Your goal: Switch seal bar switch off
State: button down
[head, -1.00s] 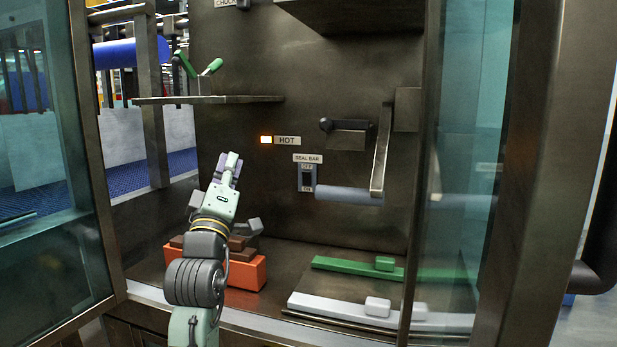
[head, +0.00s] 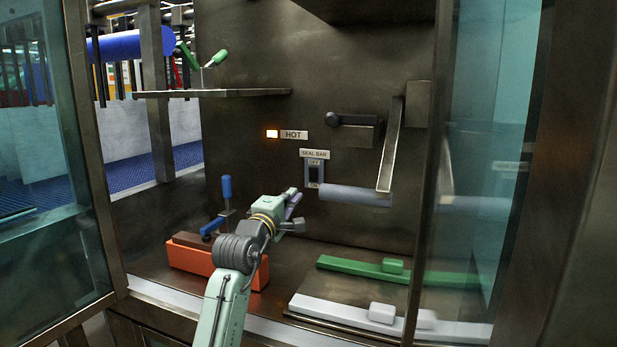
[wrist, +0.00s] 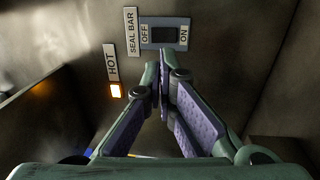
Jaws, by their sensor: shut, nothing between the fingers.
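The seal bar switch (head: 314,173) is a small dark rocker on a blue-grey plate on the back panel, under a "SEAL BAR" label (head: 314,153). It is marked OFF at the top and ON at the bottom. In the wrist view the switch (wrist: 165,35) lies just beyond my fingertips, sideways, with OFF at left and ON at right. My gripper (head: 295,198) is shut and empty, below and left of the switch and apart from it. In the wrist view its purple-padded fingers (wrist: 163,88) meet at the tips. Which way the rocker is tipped is hard to tell.
An orange lamp glows beside the HOT label (head: 294,134). A grey-blue roller (head: 355,196) on a bracket sits close right of the switch. Green (head: 365,271) and white (head: 345,313) bars lie on the floor. An orange block (head: 190,261) with a blue-handled tool stands left.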

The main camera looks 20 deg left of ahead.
aim_at(313, 168)
jog(key=w+p, duration=0.1)
jog(key=w, duration=0.2)
jog(key=w+r, duration=0.1)
jog(key=w, duration=0.3)
jog(key=w+p, duration=0.1)
jog(key=w, duration=0.3)
jog(key=shift+d+r+p, duration=0.2)
jog(key=shift+r+p, duration=0.15)
jog(key=shift+w, duration=0.65)
jog(key=p, duration=0.1)
jog(key=r, duration=0.1)
jog(key=p, duration=0.1)
jog(key=shift+w+d+r+p, duration=0.25)
jog(key=shift+d+r+p, duration=0.05)
jog(key=shift+r+p, duration=0.1)
jog(key=shift+a+f, duration=0.15)
jog(key=shift+f, duration=0.05)
